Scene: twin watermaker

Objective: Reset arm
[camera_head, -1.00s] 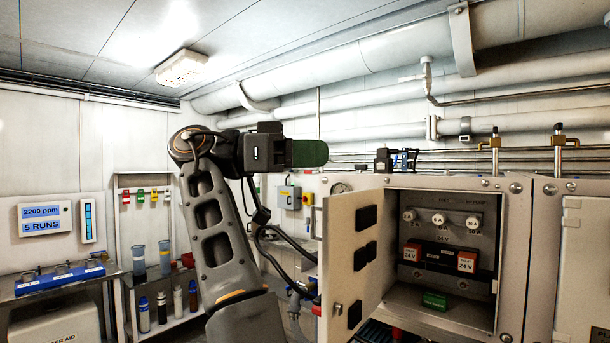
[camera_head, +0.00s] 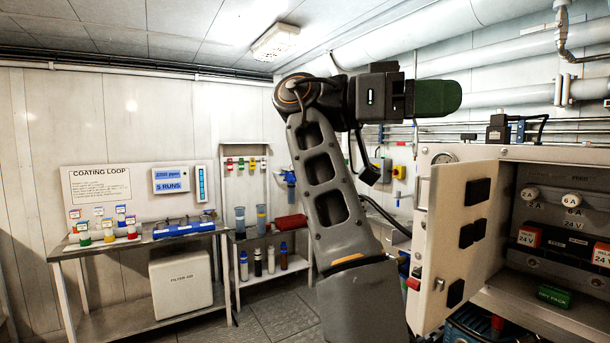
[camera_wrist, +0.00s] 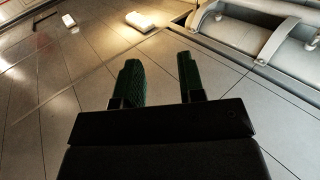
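My arm stands raised in the middle of the head view, bent at the top. My gripper (camera_head: 437,98) points to the right, above the open cabinet, with its green finger side-on. In the wrist view my gripper (camera_wrist: 162,80) shows two green fingers held apart with nothing between them. Behind them are the ceiling panels, a lit lamp (camera_wrist: 140,22) and large pipes (camera_wrist: 258,28). My gripper touches nothing that I can see.
The cabinet door (camera_head: 462,235) stands open close to the right of my arm. Inside are fuses and a green dry pack (camera_head: 553,295). A bench (camera_head: 130,247) with coloured bottles and a blue tool stands at left, beside a shelf (camera_head: 262,235) of bottles. Floor shows between.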

